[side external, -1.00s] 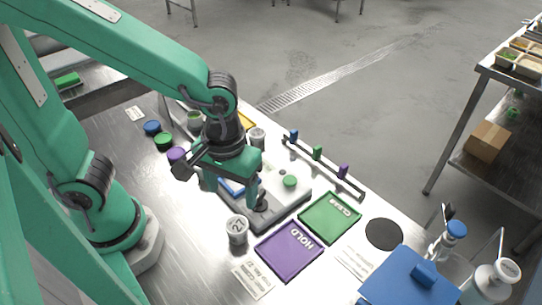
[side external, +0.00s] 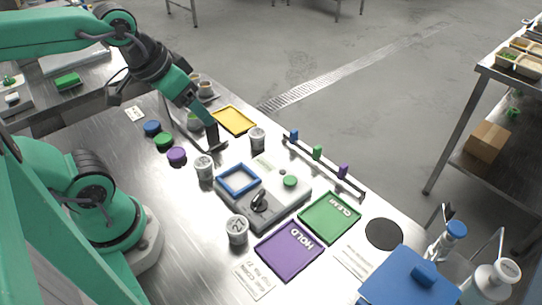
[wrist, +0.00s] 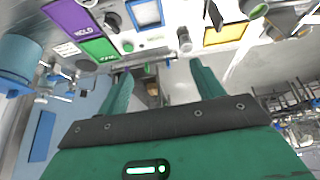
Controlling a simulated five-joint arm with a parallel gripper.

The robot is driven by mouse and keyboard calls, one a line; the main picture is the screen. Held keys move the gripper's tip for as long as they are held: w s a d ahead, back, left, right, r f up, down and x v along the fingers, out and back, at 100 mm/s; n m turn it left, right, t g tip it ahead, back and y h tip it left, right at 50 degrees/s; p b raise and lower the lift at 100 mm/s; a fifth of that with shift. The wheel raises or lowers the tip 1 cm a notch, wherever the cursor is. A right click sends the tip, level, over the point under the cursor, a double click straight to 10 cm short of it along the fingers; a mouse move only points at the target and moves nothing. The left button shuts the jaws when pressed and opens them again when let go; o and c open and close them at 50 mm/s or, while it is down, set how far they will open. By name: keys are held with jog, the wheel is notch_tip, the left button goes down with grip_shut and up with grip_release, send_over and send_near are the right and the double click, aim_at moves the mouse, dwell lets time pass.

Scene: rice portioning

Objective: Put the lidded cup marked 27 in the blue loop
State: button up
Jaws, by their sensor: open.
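A cup with a grey lid and dark digits (side external: 237,230) stands upright beside the purple HOLD tray; its digits look like 27 but are small. Another pale cup (side external: 204,168) stands left of the blue loop, and a third (side external: 257,138) behind it; I cannot read their marks. The blue loop (side external: 238,180) is a square frame lying on a grey device, with nothing inside it. It also shows in the wrist view (wrist: 146,13). My gripper (side external: 205,124) is open and empty, behind and left of the loop, near the yellow tray. Its two fingers are apart in the wrist view (wrist: 162,80).
The purple HOLD tray (side external: 289,250) and green CLEAR tray (side external: 329,217) lie at the right. A yellow tray (side external: 234,120) is at the back. A rail with coloured tabs (side external: 317,153) borders the device. Blue, green and purple lids (side external: 164,141) lie at the left.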

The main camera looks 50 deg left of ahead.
jog(key=shift+o, duration=0.4)
jog(key=shift+s+a+r, duration=0.1)
jog(key=shift+a+r, duration=0.05)
jog(key=shift+a, duration=0.05)
jog(key=n+g, duration=0.4)
jog(key=g, duration=0.1)
send_over(236, 224)
notch_tip(236, 224, down, 15)
jog(key=shift+d+f, duration=0.15)
jog(key=shift+f, duration=0.05)
jog(key=shift+f, duration=1.25)
jog(key=shift+f, duration=2.6)
